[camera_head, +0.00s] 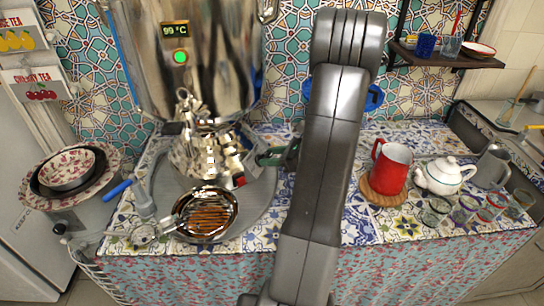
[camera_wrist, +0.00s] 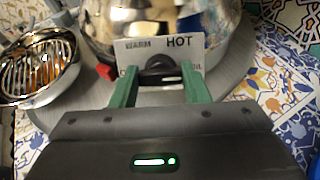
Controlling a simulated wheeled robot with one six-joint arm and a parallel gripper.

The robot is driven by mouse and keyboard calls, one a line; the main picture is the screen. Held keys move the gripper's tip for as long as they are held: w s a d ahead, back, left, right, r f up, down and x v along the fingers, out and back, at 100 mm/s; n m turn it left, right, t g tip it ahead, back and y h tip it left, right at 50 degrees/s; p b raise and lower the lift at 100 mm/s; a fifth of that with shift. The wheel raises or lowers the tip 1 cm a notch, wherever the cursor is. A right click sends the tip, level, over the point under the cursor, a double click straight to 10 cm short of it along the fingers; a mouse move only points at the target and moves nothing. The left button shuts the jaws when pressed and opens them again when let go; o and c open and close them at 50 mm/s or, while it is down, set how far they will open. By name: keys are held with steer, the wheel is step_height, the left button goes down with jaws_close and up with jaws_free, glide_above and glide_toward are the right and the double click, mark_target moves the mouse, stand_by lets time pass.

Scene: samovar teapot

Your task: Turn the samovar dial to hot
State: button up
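The shiny metal samovar (camera_head: 215,70) stands at the back left, with a 99 °C display (camera_head: 175,30) and a lit green light on its front. In the wrist view a white dial plate (camera_wrist: 128,45) reads WARM at the upper left and HOT at the upper right; its lower lettering is partly hidden. The black dial knob (camera_wrist: 158,66) has a pale mark low on its right side. My gripper (camera_wrist: 158,80) is open, its green fingers on either side of the knob; contact cannot be told. In the head view my gripper (camera_head: 268,157) is at the samovar's lower right.
A strainer-like metal pan (camera_head: 207,214) lies in front of the samovar on the round grey tray (camera_head: 262,200). A red mug (camera_head: 390,167), a white teapot (camera_head: 444,175) and several glasses stand to the right of my arm. Stacked bowls (camera_head: 68,168) are at the left.

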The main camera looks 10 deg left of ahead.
steer(key=shift+c, duration=1.4)
steer(key=shift+n, duration=0.3)
steer(key=n+b, duration=0.1)
steer(key=n, duration=0.1)
steer(key=n+g+b, duration=0.1)
steer(key=n, duration=0.1)
steer(key=shift+w+f+g+b, duration=0.1)
steer(key=shift+g+b, duration=0.2)
steer(key=shift+b, duration=0.1)
steer(key=n+g+b, duration=0.1)
steer(key=n+b, duration=0.1)
steer(key=n, duration=0.2)
steer(key=n+g+h+b, duration=0.1)
steer(key=n, duration=0.3)
steer(key=shift+n+b, duration=0.3)
steer(key=shift+n, duration=0.1)
steer(key=o, duration=1)
